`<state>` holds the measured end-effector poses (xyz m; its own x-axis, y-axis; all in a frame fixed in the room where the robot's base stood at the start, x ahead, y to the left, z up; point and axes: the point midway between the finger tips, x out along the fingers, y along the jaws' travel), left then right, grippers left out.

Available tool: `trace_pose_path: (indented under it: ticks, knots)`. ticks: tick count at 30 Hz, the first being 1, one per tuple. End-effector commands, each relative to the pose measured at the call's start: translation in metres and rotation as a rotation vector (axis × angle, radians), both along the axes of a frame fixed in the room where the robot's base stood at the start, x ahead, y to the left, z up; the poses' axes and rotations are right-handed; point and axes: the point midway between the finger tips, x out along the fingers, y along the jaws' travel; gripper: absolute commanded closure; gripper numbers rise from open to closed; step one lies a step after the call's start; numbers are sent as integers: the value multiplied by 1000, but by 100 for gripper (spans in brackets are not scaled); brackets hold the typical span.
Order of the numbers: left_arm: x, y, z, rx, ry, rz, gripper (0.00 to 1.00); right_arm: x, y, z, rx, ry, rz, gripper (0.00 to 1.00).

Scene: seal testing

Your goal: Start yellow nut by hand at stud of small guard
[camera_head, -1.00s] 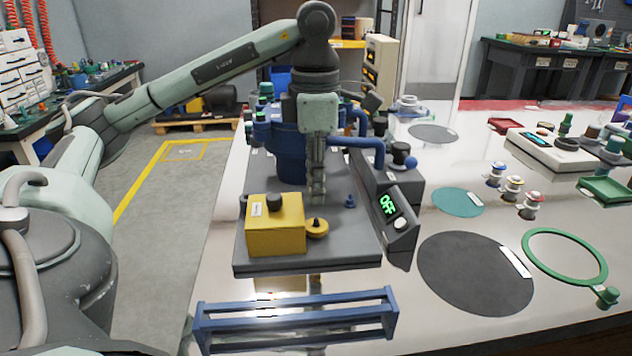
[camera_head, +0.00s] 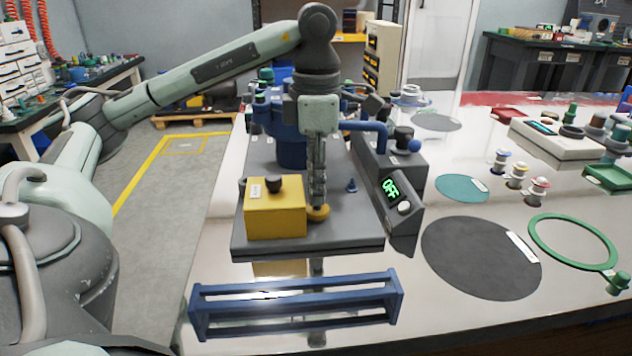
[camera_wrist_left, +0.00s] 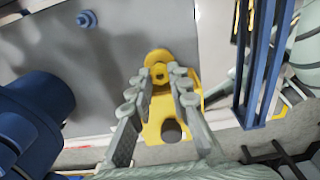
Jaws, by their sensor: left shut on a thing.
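The small guard (camera_head: 275,215) is a yellow box with a dark knob on top, sitting on the grey base plate. A round yellow tab (camera_head: 322,216) juts from its right side; in the left wrist view the tab (camera_wrist_left: 157,57) lies just beyond the fingertips. My left gripper (camera_head: 318,204) points down over this tab. It is shut on the yellow nut (camera_wrist_left: 160,74), a small hex piece with a dark centre. The fingers hide the stud in the head view; I cannot tell whether the nut touches it. My right gripper is not in view.
A blue rack (camera_head: 296,307) lies in front of the base plate (camera_head: 310,240). A control box (camera_head: 396,197) reading OFF stands to the right. Blue piping (camera_head: 365,127) rises behind. A dark round mat (camera_head: 480,258) and a green ring (camera_head: 535,232) lie farther right.

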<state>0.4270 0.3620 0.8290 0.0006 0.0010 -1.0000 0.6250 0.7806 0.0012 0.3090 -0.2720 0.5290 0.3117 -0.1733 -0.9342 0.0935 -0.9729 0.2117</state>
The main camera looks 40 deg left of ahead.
Motion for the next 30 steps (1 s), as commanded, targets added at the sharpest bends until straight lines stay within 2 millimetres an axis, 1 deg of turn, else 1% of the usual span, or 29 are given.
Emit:
trace_pose_path:
  ticks: [10,24,30]
  knots:
    - [0,0,0,0,0,0,100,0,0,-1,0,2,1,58]
    - [0,0,-8,-1,-1,0,100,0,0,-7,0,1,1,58]
    - [0,0,-8,0,0,0,100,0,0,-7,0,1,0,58]
